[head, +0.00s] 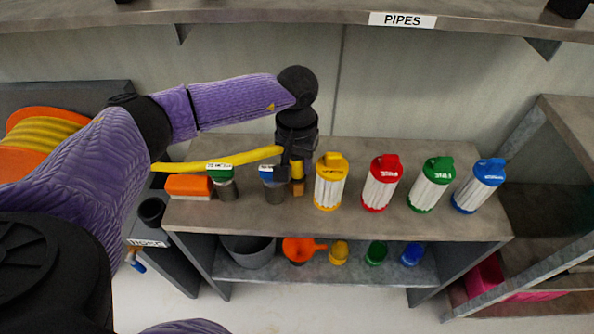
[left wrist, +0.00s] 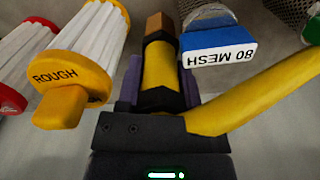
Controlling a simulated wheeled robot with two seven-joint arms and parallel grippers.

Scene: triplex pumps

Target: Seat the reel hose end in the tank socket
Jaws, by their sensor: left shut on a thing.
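The yellow reel hose (head: 215,163) runs from the orange reel (head: 38,112) at the left across the shelf to my left gripper (head: 297,165). My left gripper is shut on the hose end (head: 298,188), which has a yellow body and a brown tip. In the left wrist view the hose end (left wrist: 159,68) sits between the fingers of my left gripper (left wrist: 160,88), its tip pointing away from the camera. The hose bends off to the right there. I cannot make out the tank socket in either view. My right gripper is not in view.
Yellow (head: 331,182), red (head: 381,183), green (head: 432,185) and blue (head: 479,186) capped filters stand right of the gripper. A blue-capped 80 MESH strainer (head: 272,187), a green-capped strainer (head: 223,182) and an orange block (head: 189,186) stand left. A grey bucket (head: 248,252) is below.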

